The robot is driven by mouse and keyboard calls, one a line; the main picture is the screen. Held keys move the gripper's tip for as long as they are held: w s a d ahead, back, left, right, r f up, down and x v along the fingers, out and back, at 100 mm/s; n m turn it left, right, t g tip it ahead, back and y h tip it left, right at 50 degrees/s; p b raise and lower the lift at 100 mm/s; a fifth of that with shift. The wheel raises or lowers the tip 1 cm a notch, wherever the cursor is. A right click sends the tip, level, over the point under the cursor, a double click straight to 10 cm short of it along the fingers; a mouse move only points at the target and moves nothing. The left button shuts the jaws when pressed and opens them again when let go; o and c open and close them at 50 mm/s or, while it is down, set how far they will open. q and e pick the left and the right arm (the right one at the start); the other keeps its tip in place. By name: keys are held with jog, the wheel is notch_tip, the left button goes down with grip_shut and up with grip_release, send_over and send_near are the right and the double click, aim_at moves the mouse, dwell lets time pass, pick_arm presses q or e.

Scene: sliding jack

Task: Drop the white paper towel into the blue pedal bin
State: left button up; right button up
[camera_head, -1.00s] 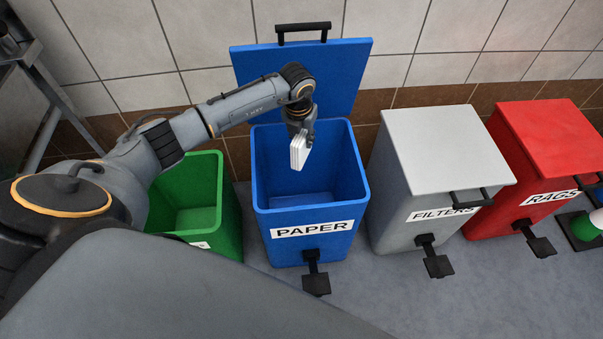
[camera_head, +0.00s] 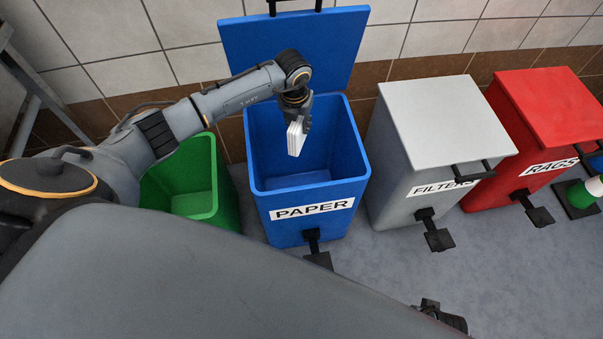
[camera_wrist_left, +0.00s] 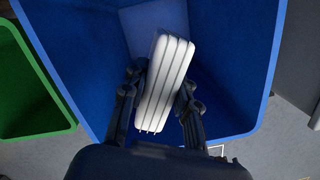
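The blue pedal bin (camera_head: 313,204), labelled PAPER, stands with its blue lid (camera_head: 290,50) raised against the tiled wall. My left gripper (camera_head: 297,116) points down over the bin's opening. It is shut on the white paper towel (camera_head: 296,138), a folded stack. In the left wrist view the towel (camera_wrist_left: 165,85) sits between both fingers of the gripper (camera_wrist_left: 158,105), with the blue bin's walls (camera_wrist_left: 225,60) around it and the bin floor beyond. My right gripper (camera_head: 443,316) shows only in part at the bottom edge, and its fingers cannot be made out.
A green open bin (camera_head: 213,190) stands left of the blue one. A closed grey FILTERS bin (camera_head: 440,130) and a closed red RAGS bin (camera_head: 545,120) stand to the right. Black pedals, such as the blue bin's (camera_head: 317,256), stick out in front. Grey floor lies before them.

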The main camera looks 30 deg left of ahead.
pick_arm(q)
jog(key=o, duration=0.5)
jog(key=r, duration=0.4)
jog(key=s+r, duration=0.1)
jog(key=r, duration=0.7)
jog(key=shift+s+d, duration=0.15)
jog(key=shift+s, duration=0.2)
jog(key=shift+d+f, duration=0.1)
